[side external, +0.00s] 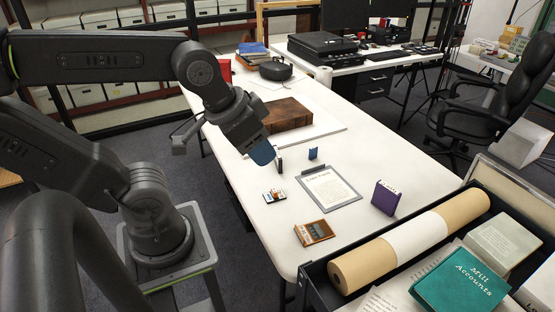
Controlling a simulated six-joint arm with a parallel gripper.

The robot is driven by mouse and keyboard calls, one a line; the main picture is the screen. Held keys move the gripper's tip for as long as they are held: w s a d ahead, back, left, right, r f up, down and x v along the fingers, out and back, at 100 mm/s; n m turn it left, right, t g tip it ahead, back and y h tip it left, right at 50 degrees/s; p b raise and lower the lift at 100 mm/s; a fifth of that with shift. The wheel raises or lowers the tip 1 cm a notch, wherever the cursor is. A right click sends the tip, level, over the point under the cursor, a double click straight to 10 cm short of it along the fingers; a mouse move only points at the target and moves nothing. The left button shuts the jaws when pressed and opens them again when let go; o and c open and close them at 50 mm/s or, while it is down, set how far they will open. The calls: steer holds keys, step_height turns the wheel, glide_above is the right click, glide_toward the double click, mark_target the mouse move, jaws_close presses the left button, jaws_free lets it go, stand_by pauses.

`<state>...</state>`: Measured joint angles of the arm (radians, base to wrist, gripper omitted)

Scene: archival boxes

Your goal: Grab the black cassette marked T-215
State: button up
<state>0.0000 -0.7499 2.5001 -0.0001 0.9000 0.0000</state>
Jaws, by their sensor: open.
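My gripper (264,153) is open and hangs over the white table, with a blue part at its tip. A small dark upright piece (280,163) stands just beside and below the tip; I cannot tell whether it touches the fingers. A small flat item with a pale label (274,196) lies nearer the front edge, apart from the gripper. A small blue upright piece (313,154) stands to the right. No label T-215 is readable, so I cannot tell which piece is the black cassette.
A clipboard with paper (330,188), an orange-brown case (314,232) and a purple box (384,197) are on the table (240,185). A brown book (287,115) lies behind the gripper. A crate (318,295) with a paper roll (410,238) and a teal book (460,280) stands in front.

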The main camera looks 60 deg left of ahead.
steer(key=shift+o, duration=0.3)
steer(key=w+a+n+g+y, duration=0.1)
steer(key=w+a+n+y, duration=0.1)
steer(key=w+a+n, duration=0.45)
steer(key=n+g+y, duration=0.2)
steer(key=n+g, duration=0.2)
steer(key=n, duration=0.5)
glide_above(278, 153)
steer(key=d, duration=0.4)
step_height(278, 153, down, 21)
steer(key=x, duration=0.8)
steer(key=shift+s+a, duration=0.1)
steer(key=shift+a, duration=0.2)
steer(key=shift+x, duration=2.9)
steer(key=shift+s+f, duration=0.1)
steer(key=shift+f, duration=0.2)
steer(key=shift+c, duration=0.4)
jaws_close()
